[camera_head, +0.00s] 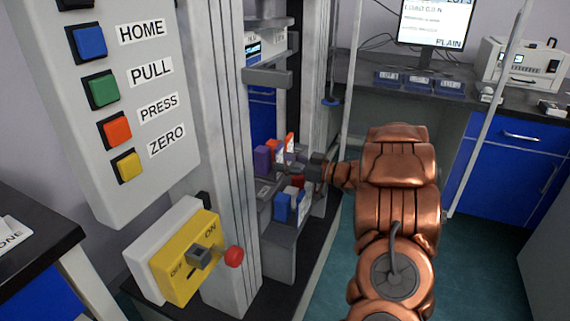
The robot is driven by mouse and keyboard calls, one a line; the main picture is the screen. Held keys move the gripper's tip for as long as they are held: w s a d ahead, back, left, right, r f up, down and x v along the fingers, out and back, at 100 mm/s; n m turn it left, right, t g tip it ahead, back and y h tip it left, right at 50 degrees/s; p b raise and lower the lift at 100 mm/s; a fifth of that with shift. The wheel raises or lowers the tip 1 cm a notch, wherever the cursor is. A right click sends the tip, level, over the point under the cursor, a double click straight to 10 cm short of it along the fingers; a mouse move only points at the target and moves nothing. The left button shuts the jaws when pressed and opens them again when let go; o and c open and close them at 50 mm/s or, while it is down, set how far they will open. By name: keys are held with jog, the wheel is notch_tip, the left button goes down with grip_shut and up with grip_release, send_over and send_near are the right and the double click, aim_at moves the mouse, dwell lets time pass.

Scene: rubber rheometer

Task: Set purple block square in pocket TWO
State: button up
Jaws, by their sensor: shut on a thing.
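The purple block (262,159) stands upright inside the machine frame, at the left end of a small cluster of blocks. My gripper (279,170) reaches in from the right, with its dark fingers ending at the purple block. It appears shut on that block, but the fingertips are small and partly lost among the other blocks. The grey holder (264,190) lies below the purple block with a small white label on its front. I cannot read which pocket is TWO, nor tell whether the block's base is seated or square.
Orange-and-white pieces (289,144) stand just behind my fingers. Blue blocks (283,207) and a red piece (298,182) sit close in front. Grey machine columns (222,150) flank the space. A yellow switch box (190,262) with a red knob stands front left.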

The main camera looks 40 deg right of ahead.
jog(key=o, duration=1)
jog(key=shift+f, duration=0.15)
jog(key=shift+c, duration=0.2)
jog(key=shift+s+d+r, duration=0.1)
jog(key=shift+s+r, duration=0.05)
jog(key=shift+r, duration=0.05)
jog(key=p+v, duration=0.2)
jog(key=v, duration=0.9)
jog(key=shift+s+d, duration=0.2)
jog(key=shift+s, duration=0.05)
